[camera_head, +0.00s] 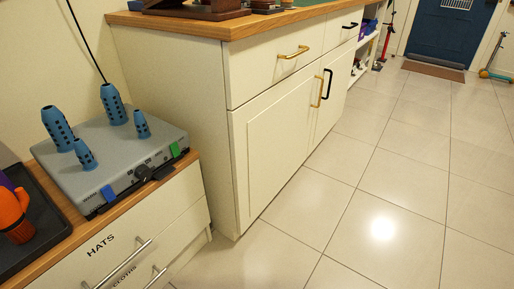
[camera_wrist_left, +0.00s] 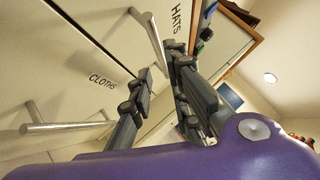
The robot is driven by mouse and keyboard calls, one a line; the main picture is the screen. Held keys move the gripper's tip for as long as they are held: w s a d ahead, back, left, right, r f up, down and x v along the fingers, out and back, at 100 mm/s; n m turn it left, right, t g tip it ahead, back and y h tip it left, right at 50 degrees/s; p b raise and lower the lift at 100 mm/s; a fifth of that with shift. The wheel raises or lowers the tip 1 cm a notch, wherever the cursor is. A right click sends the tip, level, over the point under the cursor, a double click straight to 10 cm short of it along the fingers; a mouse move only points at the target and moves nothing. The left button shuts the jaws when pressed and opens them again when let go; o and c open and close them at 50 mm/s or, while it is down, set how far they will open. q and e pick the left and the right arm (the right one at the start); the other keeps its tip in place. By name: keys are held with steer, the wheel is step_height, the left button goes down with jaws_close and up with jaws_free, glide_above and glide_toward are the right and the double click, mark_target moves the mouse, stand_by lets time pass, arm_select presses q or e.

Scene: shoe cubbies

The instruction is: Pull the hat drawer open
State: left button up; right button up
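The hat drawer (camera_head: 172,212) is the white front marked HATS at the lower left of the head view, under the wooden top. It looks shut. In the left wrist view the handle (camera_wrist_left: 150,38) slants down toward the fingertips of my left gripper (camera_wrist_left: 160,66). The dark fingers are apart, one on each side of the handle's near end. I cannot tell whether they touch it. My right gripper is in neither view.
The CLOTHS drawer with its own bar handle (camera_wrist_left: 68,127) lies just below. A grey box (camera_head: 115,150) with blue cylinders stands on the top, beside a black tray (camera_head: 48,225) holding an orange object. A taller white cabinet (camera_head: 270,130) stands to the right. The tiled floor (camera_head: 350,225) is clear.

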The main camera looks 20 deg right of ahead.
mark_target(116, 270)
arm_select(q)
steer(key=shift+m, duration=0.3)
steer(key=shift+b+x, duration=1)
steer(key=shift+x, duration=3.3)
jaws_close()
